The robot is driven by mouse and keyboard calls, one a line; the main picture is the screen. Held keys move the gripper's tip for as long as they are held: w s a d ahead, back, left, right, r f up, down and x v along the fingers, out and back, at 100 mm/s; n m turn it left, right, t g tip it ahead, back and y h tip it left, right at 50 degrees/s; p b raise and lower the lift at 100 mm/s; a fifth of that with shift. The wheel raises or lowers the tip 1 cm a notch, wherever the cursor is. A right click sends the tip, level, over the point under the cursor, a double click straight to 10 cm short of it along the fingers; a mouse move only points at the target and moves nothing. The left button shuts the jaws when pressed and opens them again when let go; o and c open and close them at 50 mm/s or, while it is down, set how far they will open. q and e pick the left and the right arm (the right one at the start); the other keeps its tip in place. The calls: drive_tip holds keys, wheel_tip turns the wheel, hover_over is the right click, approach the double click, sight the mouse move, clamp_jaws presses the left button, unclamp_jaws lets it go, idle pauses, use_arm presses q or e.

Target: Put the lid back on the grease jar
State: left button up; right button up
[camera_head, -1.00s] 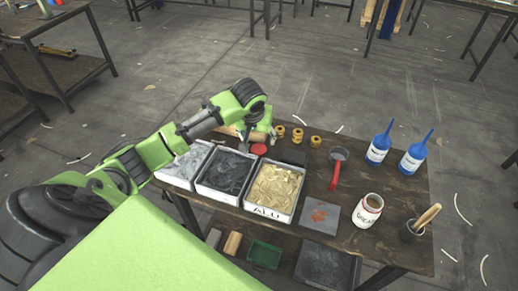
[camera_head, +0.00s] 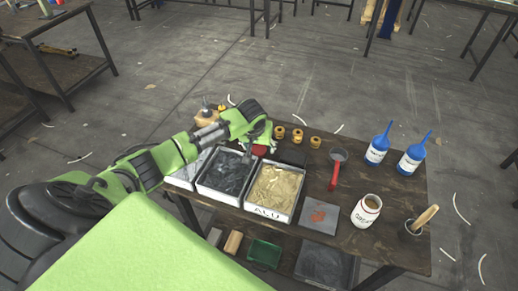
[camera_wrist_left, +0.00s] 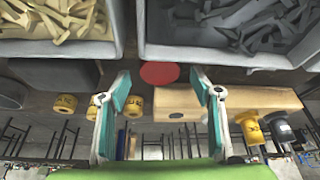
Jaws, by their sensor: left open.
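The red lid (camera_head: 260,150) lies flat on the bench behind the bins, partly covered by my left gripper in the head view. It shows as a red disc (camera_wrist_left: 159,73) in the left wrist view. My left gripper (camera_wrist_left: 159,95) is open and empty, its two fingers pointing toward opposite sides of the lid; I cannot tell how far above it they are. In the head view the gripper (camera_head: 254,146) is right at the lid. The white grease jar (camera_head: 366,211) stands upright and open at the bench's front right. My right gripper is not in view.
Bins of dark rivets (camera_head: 225,174) and pale rivets (camera_head: 274,190) stand just in front of the lid. A wooden block (camera_wrist_left: 225,103) lies beside it.

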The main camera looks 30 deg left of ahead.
use_arm(q)
drive_tip(key=shift+w+a+f, duration=0.1)
drive_tip(key=shift+w+f, duration=0.05)
drive_tip(key=shift+f, duration=0.3)
drive_tip(key=c, duration=0.7)
drive_tip(key=shift+c, duration=0.2)
drive_tip(key=shift+r, duration=0.15)
drive_tip(key=shift+c, duration=0.2)
drive_tip(key=shift+r, duration=0.25)
wheel_tip(320, 180, up, 2)
drive_tip(key=shift+r+b, duration=0.1)
drive_tip(key=shift+b, duration=0.55)
drive_tip(key=s+d+r+b, duration=0.1)
drive_tip(key=s+d+r, duration=0.5)
drive_tip(key=s+r, duration=0.4)
drive_tip(key=s, duration=0.2)
drive_tip(key=shift+s+d+b, duration=0.2)
drive_tip(key=shift+s+b, duration=0.1)
